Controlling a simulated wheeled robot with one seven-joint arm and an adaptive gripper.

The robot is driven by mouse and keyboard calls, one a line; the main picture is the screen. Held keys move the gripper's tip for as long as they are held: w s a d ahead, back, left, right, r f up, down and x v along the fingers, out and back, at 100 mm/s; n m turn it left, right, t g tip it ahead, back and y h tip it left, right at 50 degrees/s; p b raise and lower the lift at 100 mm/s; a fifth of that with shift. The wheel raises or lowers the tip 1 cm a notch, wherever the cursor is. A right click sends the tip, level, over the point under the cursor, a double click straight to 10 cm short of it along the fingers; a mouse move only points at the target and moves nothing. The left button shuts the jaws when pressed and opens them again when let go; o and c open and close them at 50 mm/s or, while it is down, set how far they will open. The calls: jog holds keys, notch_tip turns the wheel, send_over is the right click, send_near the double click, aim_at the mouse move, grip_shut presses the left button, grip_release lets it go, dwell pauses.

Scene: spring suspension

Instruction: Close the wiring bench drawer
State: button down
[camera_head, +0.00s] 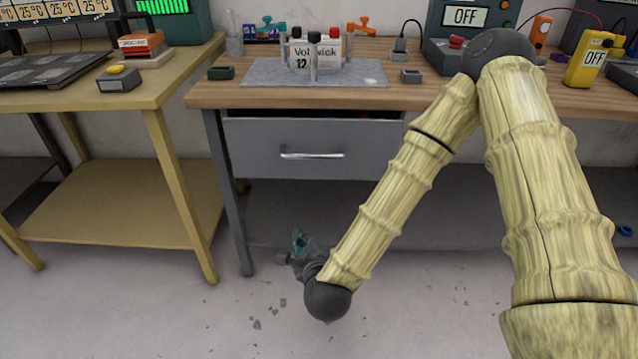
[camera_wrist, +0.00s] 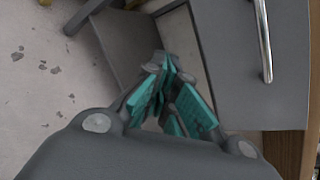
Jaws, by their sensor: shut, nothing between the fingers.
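The grey wiring bench drawer (camera_head: 255,150) sits under the wooden bench top and has a silver bar handle (camera_head: 312,155). A dark gap shows above its front, so it appears to stand out a little. In the wrist view the drawer front (camera_wrist: 230,60) and its handle (camera_wrist: 263,40) fill the right side. My gripper (camera_head: 299,241) is low in front of the bench, below the drawer and apart from the handle. Its teal fingers (camera_wrist: 168,68) are shut and empty.
The bench top (camera_head: 215,95) carries a grey mat (camera_head: 262,72), a labelled block (camera_head: 303,54) and meters at the right. A bench leg (camera_head: 230,195) stands left of my gripper. A yellow table (camera_head: 150,95) stands at the left. Floor in front is clear apart from flat dark flecks.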

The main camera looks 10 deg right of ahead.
jog(key=w+d+r+m+t+h+b, duration=0.45)
jog(key=r+m+b, duration=0.3)
jog(key=m, duration=0.55)
jog(key=b, duration=0.3)
send_near(319, 165)
jog(key=shift+g+h, duration=0.25)
jog(key=shift+g, duration=0.2)
jog(key=w+r, duration=0.1)
jog(key=w, duration=0.1)
jog(key=w+d+r, duration=0.1)
jog(key=w, duration=0.1)
jog(key=w+r, duration=0.1)
jog(key=w, duration=0.1)
jog(key=shift+w+d, duration=0.15)
jog(key=shift+d, duration=0.05)
jog(key=shift+w+d, duration=0.15)
jog(key=shift+w, duration=0.15)
jog(key=x, duration=0.4)
jog(key=shift+w+d, duration=0.15)
jog(key=shift+w, duration=0.05)
jog(key=shift+r, duration=0.2)
